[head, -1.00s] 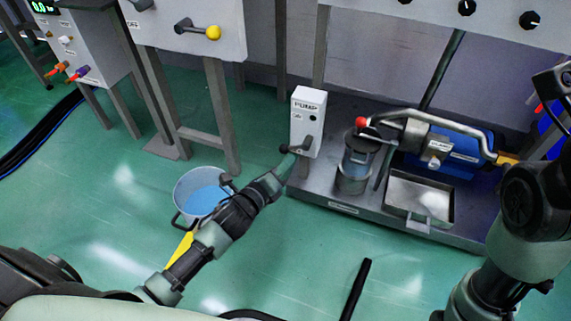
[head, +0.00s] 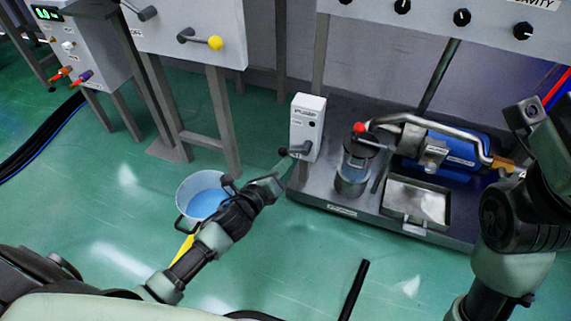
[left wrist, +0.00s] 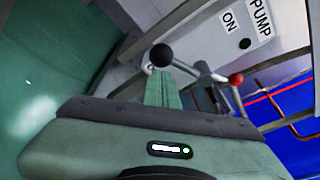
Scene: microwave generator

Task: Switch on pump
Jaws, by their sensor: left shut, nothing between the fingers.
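The white pump switch box (head: 307,118), labelled PUMP, stands at the left end of the metal platform in the head view. Its dark lever knob (head: 283,151) sticks out to the left, low on the box. My left gripper (head: 284,167) is shut and empty, with its tips close below the knob. In the left wrist view, the shut fingers (left wrist: 163,91) point at the black knob (left wrist: 161,55); contact is unclear. The box (left wrist: 232,45) shows an ON label and a dark green round spot. My right arm is at the right; its fingers are not visible.
A grey cylinder with a red-knobbed lever (head: 359,127), a blue pump (head: 460,150) and a metal tray (head: 415,200) share the platform (head: 335,207). A bucket of blue liquid (head: 205,198) stands behind my left forearm. Cabinets stand behind; the green floor in front is mostly clear.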

